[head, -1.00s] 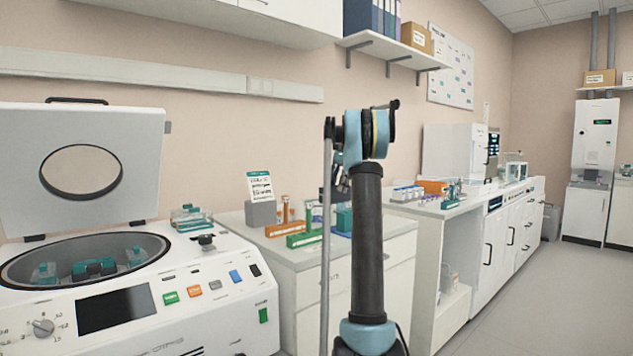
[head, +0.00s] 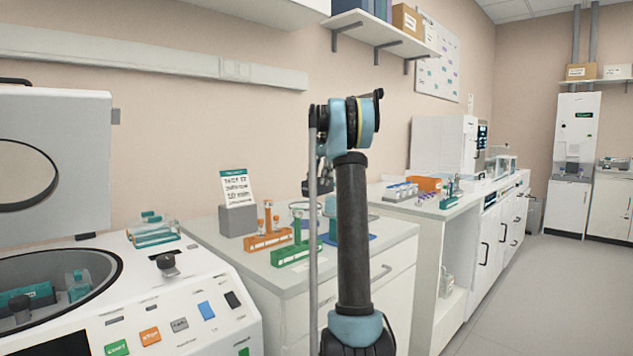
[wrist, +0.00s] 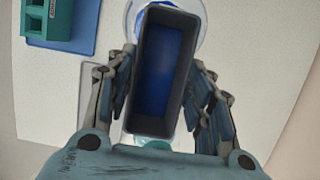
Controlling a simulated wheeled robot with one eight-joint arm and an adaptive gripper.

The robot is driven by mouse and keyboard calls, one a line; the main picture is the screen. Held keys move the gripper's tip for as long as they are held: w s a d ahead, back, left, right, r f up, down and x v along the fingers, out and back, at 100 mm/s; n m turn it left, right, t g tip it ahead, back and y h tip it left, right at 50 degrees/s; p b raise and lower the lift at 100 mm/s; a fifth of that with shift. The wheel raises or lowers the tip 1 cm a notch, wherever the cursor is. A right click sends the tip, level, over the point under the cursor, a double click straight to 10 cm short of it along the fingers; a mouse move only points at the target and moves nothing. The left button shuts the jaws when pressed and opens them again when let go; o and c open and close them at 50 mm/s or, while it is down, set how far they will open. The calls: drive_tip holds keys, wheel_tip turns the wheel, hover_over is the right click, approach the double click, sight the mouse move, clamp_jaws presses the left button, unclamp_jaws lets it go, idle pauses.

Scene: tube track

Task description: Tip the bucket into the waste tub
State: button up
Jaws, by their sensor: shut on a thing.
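My gripper (wrist: 163,75) is shut on a dark grey, box-shaped bucket (wrist: 138,85) in the wrist view, with a finger on each long side. The bucket's open top faces the wrist camera and its inside looks blue. A round vessel with a clear or whitish rim (wrist: 197,10) shows beyond the bucket's far end, with blue in it. The bucket covers most of it, and I cannot tell if this is the waste tub.
An open centrifuge (head: 190,290) stands at left. The counter (head: 240,262) holds an orange rack (head: 268,241), a green rack (head: 296,254) and a sign (head: 237,187). A teal block (wrist: 50,18) lies on a blue mat (wrist: 82,42) in the wrist view. Floor at right is clear.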

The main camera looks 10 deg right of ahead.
sight(304, 188)
drive_tip(key=h, duration=0.1)
drive_tip(key=a+t+h, duration=0.1)
drive_tip(key=t+h, duration=0.1)
drive_tip(key=shift+s+a+r, duration=0.25)
drive_tip(key=shift+s+r, duration=0.05)
drive_tip(key=shift+r, duration=0.05)
drive_tip(key=h, duration=0.1)
drive_tip(key=t+h, duration=0.1)
drive_tip(key=a+t+h, duration=0.1)
drive_tip(key=shift+s+r, duration=0.3)
drive_tip(key=t+h, duration=0.1)
drive_tip(key=s+a+t+h, duration=0.1)
drive_tip(key=h, duration=0.1)
drive_tip(key=a+t+h, duration=0.1)
drive_tip(key=shift+s+a+f+h, duration=0.2)
drive_tip(key=shift+s+h, duration=0.1)
drive_tip(key=shift+h, duration=0.1)
drive_tip(key=a+t+h, duration=0.1)
drive_tip(key=s+f+t+h, duration=0.1)
drive_tip(key=h, duration=0.1)
drive_tip(key=shift+s+a, duration=0.15)
drive_tip(key=shift+a, duration=0.25)
drive_tip(key=shift+s+a+t+h, duration=0.4)
drive_tip(key=shift+t+h, duration=0.3)
drive_tip(key=shift+h, duration=0.1)
